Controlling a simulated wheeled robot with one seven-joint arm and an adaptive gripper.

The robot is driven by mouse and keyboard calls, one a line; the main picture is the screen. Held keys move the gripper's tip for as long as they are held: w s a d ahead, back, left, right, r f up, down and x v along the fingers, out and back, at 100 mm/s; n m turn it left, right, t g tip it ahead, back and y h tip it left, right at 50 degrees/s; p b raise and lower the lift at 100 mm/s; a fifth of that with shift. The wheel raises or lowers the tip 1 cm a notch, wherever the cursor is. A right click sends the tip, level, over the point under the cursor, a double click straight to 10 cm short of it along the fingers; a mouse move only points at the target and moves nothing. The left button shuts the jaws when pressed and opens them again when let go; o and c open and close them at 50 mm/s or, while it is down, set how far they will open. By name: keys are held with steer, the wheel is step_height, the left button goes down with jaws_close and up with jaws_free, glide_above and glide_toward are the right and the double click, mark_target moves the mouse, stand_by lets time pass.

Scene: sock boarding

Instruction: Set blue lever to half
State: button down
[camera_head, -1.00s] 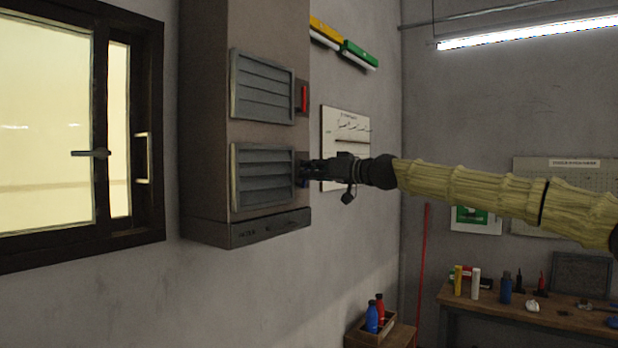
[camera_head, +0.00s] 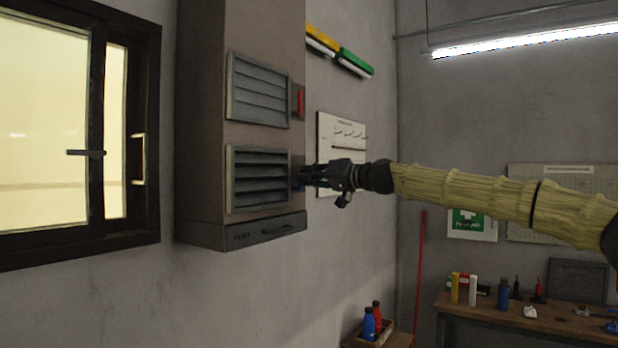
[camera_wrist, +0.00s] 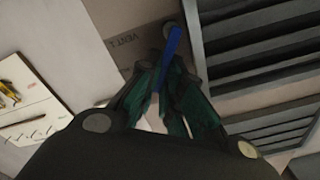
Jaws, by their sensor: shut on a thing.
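The blue lever (camera_wrist: 172,50) sits beside the lower grey louvre vent (camera_head: 258,180) on the right edge of the wall cabinet. My gripper (camera_head: 304,177) reaches in from the right at the lower vent's height. In the wrist view my gripper (camera_wrist: 160,88) has its dark green fingers shut on the blue lever, with the upper part of the lever showing beyond the tips. In the head view the fingers mostly hide the lever. The lower vent's slats stand tilted with dark gaps between them; its louvres (camera_wrist: 252,55) also show in the wrist view.
A second vent (camera_head: 258,90) with a red lever (camera_head: 299,103) is above. The cabinet (camera_head: 205,130) hangs on the wall beside a window (camera_head: 45,120). A wall chart (camera_head: 342,140) is behind my gripper. A workbench (camera_head: 480,304) with bottles stands lower right.

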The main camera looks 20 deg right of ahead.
steer(key=shift+d+r, duration=0.1)
steer(key=c, duration=1.6)
jaws_free()
steer(key=shift+o, duration=0.2)
steer(key=v, duration=1.2)
steer(key=shift+w+d, duration=0.15)
